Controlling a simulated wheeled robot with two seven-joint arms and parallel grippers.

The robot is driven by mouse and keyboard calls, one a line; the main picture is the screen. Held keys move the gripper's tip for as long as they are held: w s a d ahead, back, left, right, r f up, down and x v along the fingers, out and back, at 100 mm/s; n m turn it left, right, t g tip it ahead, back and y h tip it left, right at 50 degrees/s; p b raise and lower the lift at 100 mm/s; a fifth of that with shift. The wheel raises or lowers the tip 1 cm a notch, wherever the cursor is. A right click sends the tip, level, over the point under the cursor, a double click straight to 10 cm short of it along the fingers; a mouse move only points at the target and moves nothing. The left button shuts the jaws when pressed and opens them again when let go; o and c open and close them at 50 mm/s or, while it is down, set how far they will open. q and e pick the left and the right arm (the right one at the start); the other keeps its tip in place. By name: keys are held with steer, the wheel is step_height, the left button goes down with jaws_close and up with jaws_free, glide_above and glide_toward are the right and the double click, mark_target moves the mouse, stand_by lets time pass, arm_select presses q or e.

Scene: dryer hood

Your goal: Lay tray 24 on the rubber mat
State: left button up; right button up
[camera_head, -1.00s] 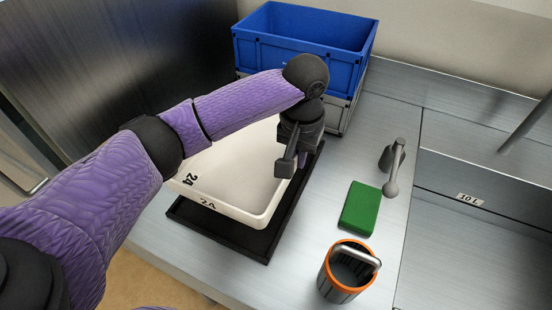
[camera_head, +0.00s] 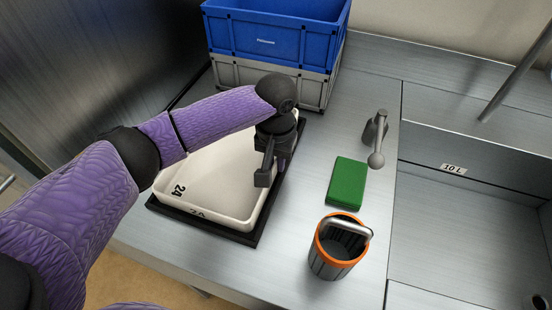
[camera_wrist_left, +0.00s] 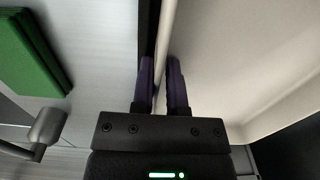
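Tray 24 (camera_head: 215,185) is a cream, shallow tray marked "24" on its inside and near wall. It sits level over the black rubber mat (camera_head: 248,239), whose dark border shows along the near and right sides. The tray looks to be on the mat or barely above it; I cannot tell contact for sure. My left gripper (camera_head: 266,178) is at the tray's right wall. In the left wrist view its two purple fingers (camera_wrist_left: 161,88) stand on either side of the tray rim (camera_wrist_left: 164,40), closed on it. My right gripper is out of view.
A blue crate (camera_head: 270,35) on a grey crate (camera_head: 310,88) stands behind the tray. Right of the mat are a green block (camera_head: 346,183), an orange-rimmed dark bucket (camera_head: 330,262) and a grey tap (camera_head: 376,140). A sink basin (camera_head: 470,220) lies farther right.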

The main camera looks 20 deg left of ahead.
arm_select(q)
steer(key=shift+s+d+f, duration=0.15)
steer(key=shift+s+f, duration=0.05)
steer(key=shift+f, duration=0.05)
step_height(320, 180, up, 13)
steer(key=p, duration=0.4)
steer(key=shift+w+f, duration=0.15)
steer(key=shift+w, duration=0.05)
steer(key=shift+d, duration=0.15)
